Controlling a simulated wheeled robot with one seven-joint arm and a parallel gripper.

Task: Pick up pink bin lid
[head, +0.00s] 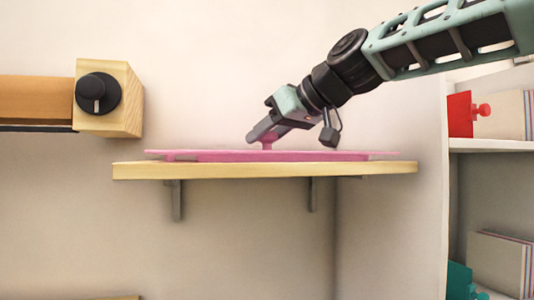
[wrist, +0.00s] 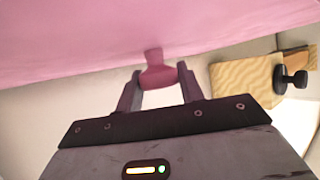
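The pink bin lid (head: 350,155) is a wide, thin plate lying flat along the wooden shelf in the head view; I cannot tell whether it is slightly raised. Its small knob (head: 267,144) stands up from the top. My gripper (head: 262,137) reaches down to the knob from the upper right, tilted. In the wrist view the lid (wrist: 80,40) fills the top of the picture. The knob (wrist: 158,74) sits between the two fingertips of my gripper (wrist: 159,82), and both appear to touch its sides. The gripper looks shut on the knob.
The wooden shelf (head: 200,171) is fixed to the wall on brackets (head: 177,200). A wooden block with a black knob (head: 98,93) stands out at the left. White shelving (head: 495,145) with books and red and teal items is at the right. The space above the lid is clear.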

